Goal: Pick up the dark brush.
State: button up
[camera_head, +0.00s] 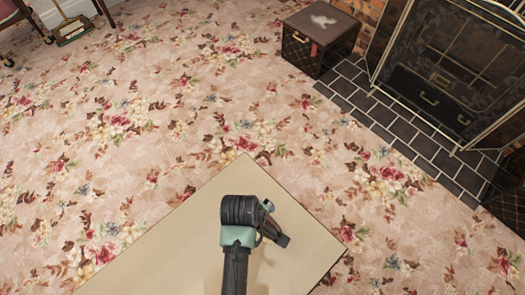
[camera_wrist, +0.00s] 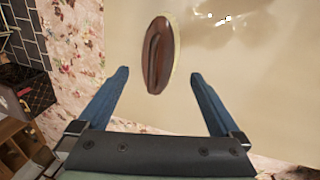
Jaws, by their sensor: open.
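A dark brown oval brush (camera_wrist: 157,62) with a pale rim and a long groove along its top shows in the wrist view. It lies on a plain beige surface (camera_wrist: 262,95), which is also the beige tabletop (camera_head: 155,250) in the head view. My gripper (camera_wrist: 159,73) is open and empty. Its two blue fingers stand apart to the left and right of the brush's near end, in the picture; how high they are above it I cannot tell. In the head view my gripper (camera_head: 279,238) is over the tabletop, and the brush cannot be made out, probably hidden by my arm.
Flowered carpet (camera_head: 150,120) surrounds the tabletop. A dark box stool (camera_head: 308,55) stands at the back, near a fireplace screen (camera_head: 450,75) on dark hearth tiles (camera_head: 405,130). A dustpan-like item (camera_head: 73,31) lies at the far left by a chair. Much of the tabletop is bare.

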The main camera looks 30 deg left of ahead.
jog(key=f, duration=0.2)
jog(key=f+b, duration=0.1)
jog(key=shift+w+f, duration=0.4)
jog(key=shift+w+a+f+b, duration=0.1)
jog(key=shift+w+f+b, duration=0.2)
jog(key=shift+f, duration=0.55)
jog(key=shift+w+a+f+b, duration=0.1)
jog(key=shift+f+b, duration=0.25)
jog(key=shift+f, duration=0.55)
jog(key=shift+w+f+b, duration=0.15)
jog(key=shift+f+b, duration=0.2)
jog(key=shift+f, duration=0.5)
jog(key=shift+c, duration=0.2)
jog(key=c, duration=1.2)
jog(key=shift+r, duration=0.1)
notch_tip(320, 180, up, 10)
jog(key=p, duration=0.3)
grip_shut()
